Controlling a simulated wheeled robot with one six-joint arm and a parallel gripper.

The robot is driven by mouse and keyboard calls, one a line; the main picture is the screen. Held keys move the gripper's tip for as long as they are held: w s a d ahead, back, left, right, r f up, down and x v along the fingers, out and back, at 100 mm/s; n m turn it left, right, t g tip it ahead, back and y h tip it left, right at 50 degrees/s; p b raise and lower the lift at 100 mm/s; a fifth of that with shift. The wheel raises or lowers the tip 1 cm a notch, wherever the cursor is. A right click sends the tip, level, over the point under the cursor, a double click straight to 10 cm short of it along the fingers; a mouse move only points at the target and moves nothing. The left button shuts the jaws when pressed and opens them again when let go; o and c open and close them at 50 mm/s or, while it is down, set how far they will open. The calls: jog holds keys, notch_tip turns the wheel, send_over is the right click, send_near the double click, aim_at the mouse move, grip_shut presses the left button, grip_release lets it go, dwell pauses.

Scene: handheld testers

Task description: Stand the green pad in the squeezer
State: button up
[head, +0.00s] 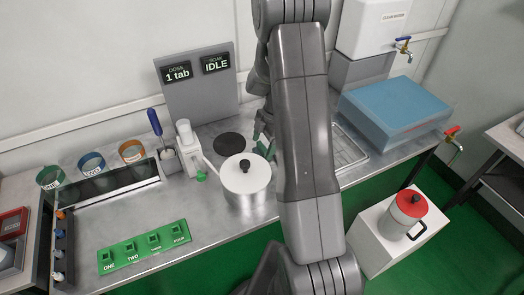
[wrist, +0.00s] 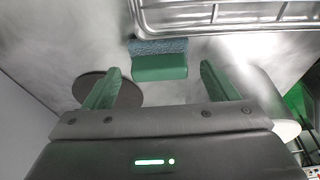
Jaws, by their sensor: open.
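The green pad (wrist: 159,67) lies on the steel counter in the wrist view, a green block with a rough blue-grey strip along its far edge. My gripper (wrist: 160,77) is open, its two green fingers spread to either side of the pad's near edge, with nothing between them. I cannot tell its height above the counter. In the head view my gripper (head: 264,141) shows partly behind my arm, and the pad is hidden. A white upright device with a lever (head: 187,140) stands left of the black disc; I cannot tell for sure whether it is the squeezer.
A white-lidded pot (head: 246,174) stands close in front of the black disc (head: 229,145). A metal drainer (head: 347,150) lies beyond the pad. A blue-topped box (head: 395,105) is at right, a green labelled rack (head: 145,246) front left. The counter's middle left is bare.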

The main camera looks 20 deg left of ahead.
jog(key=c, duration=1.1)
jog(key=shift+c, duration=0.2)
